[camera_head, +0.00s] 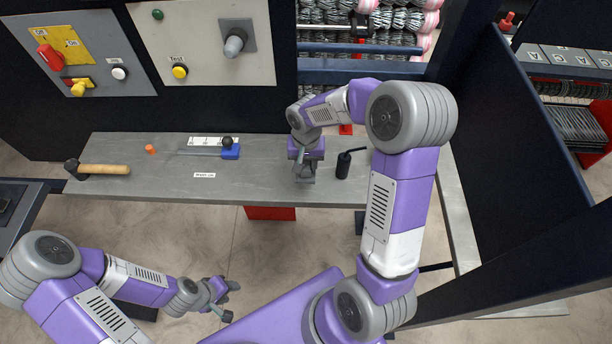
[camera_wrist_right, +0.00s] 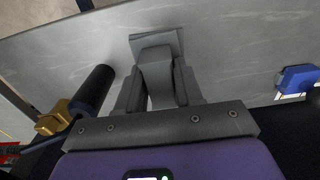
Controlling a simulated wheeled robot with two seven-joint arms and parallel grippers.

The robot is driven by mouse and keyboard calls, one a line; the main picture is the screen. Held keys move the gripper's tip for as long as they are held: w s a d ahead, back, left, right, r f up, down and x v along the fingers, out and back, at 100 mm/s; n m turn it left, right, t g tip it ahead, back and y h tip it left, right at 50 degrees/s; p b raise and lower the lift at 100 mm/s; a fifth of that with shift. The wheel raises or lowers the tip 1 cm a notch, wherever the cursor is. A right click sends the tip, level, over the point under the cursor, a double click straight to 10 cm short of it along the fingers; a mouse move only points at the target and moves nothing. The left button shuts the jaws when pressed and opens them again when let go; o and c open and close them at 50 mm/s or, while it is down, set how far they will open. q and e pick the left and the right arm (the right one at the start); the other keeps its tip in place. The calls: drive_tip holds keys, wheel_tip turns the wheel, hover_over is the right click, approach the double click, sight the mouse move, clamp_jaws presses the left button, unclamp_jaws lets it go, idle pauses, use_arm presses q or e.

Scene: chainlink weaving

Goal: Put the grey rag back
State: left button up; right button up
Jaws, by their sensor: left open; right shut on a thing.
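My right gripper (camera_head: 305,172) is over the grey workbench (camera_head: 255,185), left of a black oil can (camera_head: 343,166). It is shut on the grey rag, which shows between the fingers in the right wrist view (camera_wrist_right: 156,48). The rag's flat far end is against or just above the bench surface; I cannot tell which. In the head view the rag is hard to separate from the grey fingers. My left gripper (camera_head: 222,295) is open and empty, low in front of the bench.
A hammer (camera_head: 103,169), an orange plug (camera_head: 150,149) and a blue-ended tool (camera_head: 230,152) lie on the bench to the left. A white label (camera_head: 204,175) is near its front edge. The control panel (camera_head: 205,50) stands behind. The bench between label and right gripper is clear.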

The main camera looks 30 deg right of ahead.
sight(306, 175)
drive_tip(key=shift+f, duration=2.75)
drive_tip(key=shift+f+b, duration=0.2)
drive_tip(key=shift+b, duration=0.2)
drive_tip(key=o, duration=1)
wheel_tip(306, 175, up, 8)
drive_tip(key=shift+w+d+f+p, duration=0.1)
drive_tip(key=shift+d+f+p, duration=0.05)
drive_tip(key=shift+p, duration=0.2)
